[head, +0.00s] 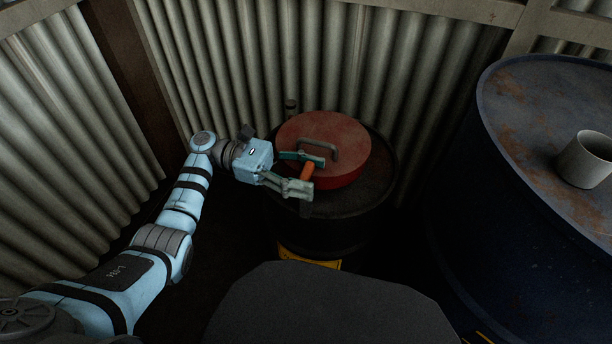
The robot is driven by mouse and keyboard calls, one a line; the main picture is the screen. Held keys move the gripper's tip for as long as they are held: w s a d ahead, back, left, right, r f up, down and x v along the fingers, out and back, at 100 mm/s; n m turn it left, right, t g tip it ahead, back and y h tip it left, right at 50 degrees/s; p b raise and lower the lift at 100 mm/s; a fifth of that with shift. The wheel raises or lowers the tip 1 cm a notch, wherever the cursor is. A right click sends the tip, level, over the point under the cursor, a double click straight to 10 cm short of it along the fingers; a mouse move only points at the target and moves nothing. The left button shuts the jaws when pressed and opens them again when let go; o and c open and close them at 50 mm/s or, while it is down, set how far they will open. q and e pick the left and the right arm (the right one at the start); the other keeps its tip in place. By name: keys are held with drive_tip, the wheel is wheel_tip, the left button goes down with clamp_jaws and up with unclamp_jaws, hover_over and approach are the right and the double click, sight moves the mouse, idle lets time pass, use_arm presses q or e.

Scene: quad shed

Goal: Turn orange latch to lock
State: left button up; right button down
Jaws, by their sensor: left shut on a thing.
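The orange latch (307,171) is a small orange piece at the front left edge of a round red lid (351,173). The lid has a grey bar handle (330,151) on top and sits on a dark drum (372,205). My left gripper (305,174) reaches in from the left and is shut on the orange latch, with one finger on either side of it. The fingers hide part of the latch, and I cannot tell its exact turn angle. My right gripper is not in view.
A large blue drum (470,210) with a rusty top stands at the right, with a grey cup (585,159) on it. Corrugated metal walls (270,60) close in behind and at the left. A yellow label (308,258) shows on the dark drum's front.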

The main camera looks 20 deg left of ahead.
use_arm(q)
drive_tip(key=shift+f, duration=0.1)
idle(0.3)
drive_tip(key=o, duration=1.2)
drive_tip(key=shift+c, duration=0.2)
drive_tip(key=shift+a, duration=0.1)
drive_tip(key=a, duration=0.7)
drive_tip(key=shift+w+a, duration=0.15)
drive_tip(key=shift+w, duration=0.15)
